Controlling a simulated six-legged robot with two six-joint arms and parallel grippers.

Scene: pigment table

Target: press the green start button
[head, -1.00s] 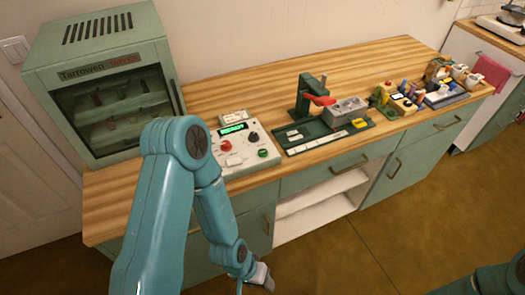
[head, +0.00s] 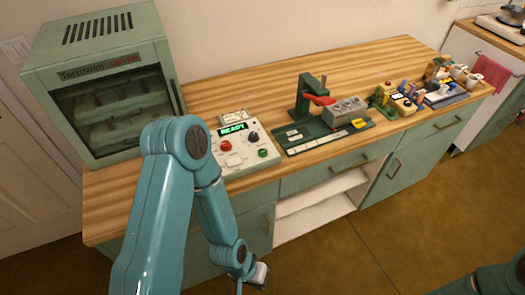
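The green start button (head: 263,153) is a small round button at the lower right of a pale control panel (head: 236,168) on the table. The panel also carries a red button (head: 225,146), a black knob (head: 253,137) and a lit green display (head: 233,128) that appears to read "READY". My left gripper (head: 262,274) is low in front of the cabinet, below the table's front edge and well apart from the button. Its fingers are too small to tell open from shut. At the lower right corner only part of my other arm shows, with no gripper visible.
A green drying cabinet (head: 108,85) stands on the left of the wooden table (head: 250,91). A green press stand (head: 311,133) with a red handle and a grey block (head: 346,109) is right of the panel. Several small jars and tools crowd the far right. The table's back middle is clear.

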